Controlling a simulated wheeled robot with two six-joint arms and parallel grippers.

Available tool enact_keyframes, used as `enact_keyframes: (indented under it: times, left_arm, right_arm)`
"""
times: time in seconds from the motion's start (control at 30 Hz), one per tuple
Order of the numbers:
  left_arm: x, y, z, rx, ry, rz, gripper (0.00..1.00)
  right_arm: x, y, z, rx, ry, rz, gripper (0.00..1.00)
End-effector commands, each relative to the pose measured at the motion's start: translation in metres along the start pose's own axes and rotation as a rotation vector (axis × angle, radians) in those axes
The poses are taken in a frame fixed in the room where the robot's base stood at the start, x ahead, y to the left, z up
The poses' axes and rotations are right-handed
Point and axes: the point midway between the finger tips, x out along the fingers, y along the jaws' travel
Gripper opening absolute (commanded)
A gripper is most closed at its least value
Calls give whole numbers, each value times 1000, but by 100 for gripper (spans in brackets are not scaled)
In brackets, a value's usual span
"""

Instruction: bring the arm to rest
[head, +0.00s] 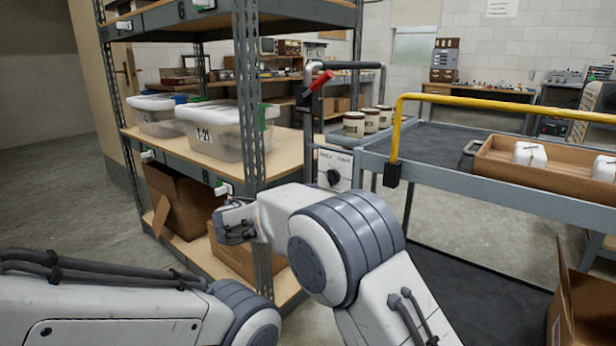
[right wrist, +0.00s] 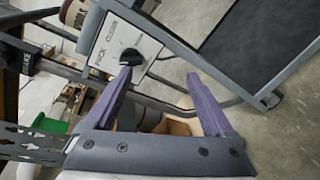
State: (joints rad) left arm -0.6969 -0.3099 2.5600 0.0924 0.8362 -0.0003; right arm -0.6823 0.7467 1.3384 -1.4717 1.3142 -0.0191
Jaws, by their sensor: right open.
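My right arm reaches in from the bottom right of the head view and bends left at a grey-banded joint. Its right gripper (head: 236,230) is small and dark in front of the shelf post there. In the right wrist view, the right gripper (right wrist: 158,75) has two purple fingers spread wide apart with nothing between them. The left finger's tip overlaps the black knob (right wrist: 130,57) of a white control box (right wrist: 122,38); whether they touch cannot be told. My left arm lies across the bottom left of the head view; its gripper is out of view.
A shelf rack (head: 250,100) with lidded plastic tubs (head: 215,130) and cardboard boxes (head: 175,195) stands close to my right gripper. The control box (head: 334,165) is beside a cart (head: 440,178) with a yellow rail (head: 480,97), jars (head: 354,124) and a cardboard tray (head: 530,181). Floor is bare at far left.

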Motion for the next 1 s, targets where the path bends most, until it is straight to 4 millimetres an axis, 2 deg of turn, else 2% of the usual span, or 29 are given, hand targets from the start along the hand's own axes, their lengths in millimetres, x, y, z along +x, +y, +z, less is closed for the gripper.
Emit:
enact_keyframes:
  times: [0.03, 0.17, 0.3, 0.4, 0.6, 0.83, 0.9, 1.0]
  left_arm:
    - [-4, 0, 0, 0, 0, 0, 40]
    - [-9, 1, 0, 0, 0, 0, 40]
    - [-14, 1, -1, 0, 0, 0, 40]
    - [-17, 1, -1, 0, 0, 0, 40]
    - [-22, 2, -1, 0, 0, 0, 40]
    - [-26, 2, -1, 0, 0, 0, 40]
    - [-50, 4, -2, 0, -1, 0, 40]
    - [-70, 5, -4, 0, 1, 0, 40]
  right_arm:
    - [-10, -11, 19, 22, 31, -90, 88]
    - [-46, -68, 62, 93, 121, -381, 88]
    - [-103, -135, 108, 203, 199, -692, 88]
    - [-147, -177, 138, 296, 238, -893, 88]
    - [-216, -238, 179, 468, 267, -1188, 88]
    - [-274, -284, 210, 656, 262, -1437, 88]
    - [-277, -261, 219, 649, 260, -1431, 88]
    - [-281, -244, 228, 646, 259, -1430, 88]
